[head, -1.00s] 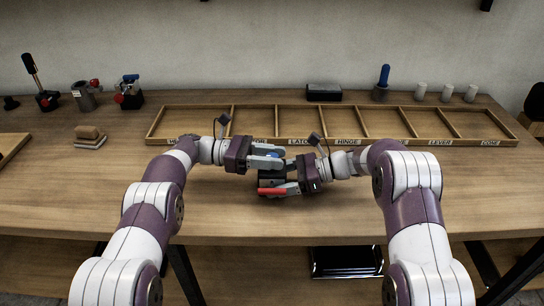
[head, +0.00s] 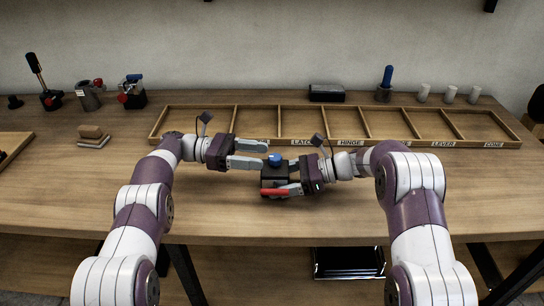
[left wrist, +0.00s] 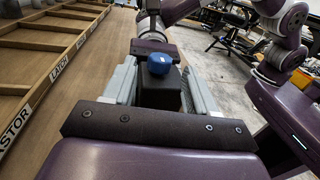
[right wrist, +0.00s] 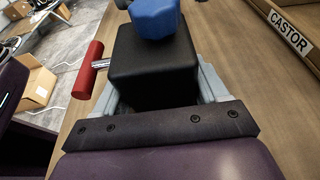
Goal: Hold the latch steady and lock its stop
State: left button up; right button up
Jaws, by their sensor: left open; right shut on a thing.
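The latch is a black block (head: 273,174) with a blue knob (head: 274,158) on top and a red handle (head: 274,192) on its near side. It sits at the middle of the table, in front of the divided tray. My right gripper (head: 284,178) is shut on the black block from the right; the block also fills the jaws in the right wrist view (right wrist: 155,70). In the left wrist view the blue knob (left wrist: 160,63) shows between and beyond the open fingers.
A divided wooden tray (head: 330,145) with labels such as LATCH and HINGE lies behind. Several fixtures (head: 131,92) stand at the back left. A small block on a pad (head: 92,137) lies at left. The table front is clear.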

pick_arm(q)
jog(key=w+a, duration=0.1)
jog(key=a, duration=0.5)
jog(key=shift+a, duration=0.4)
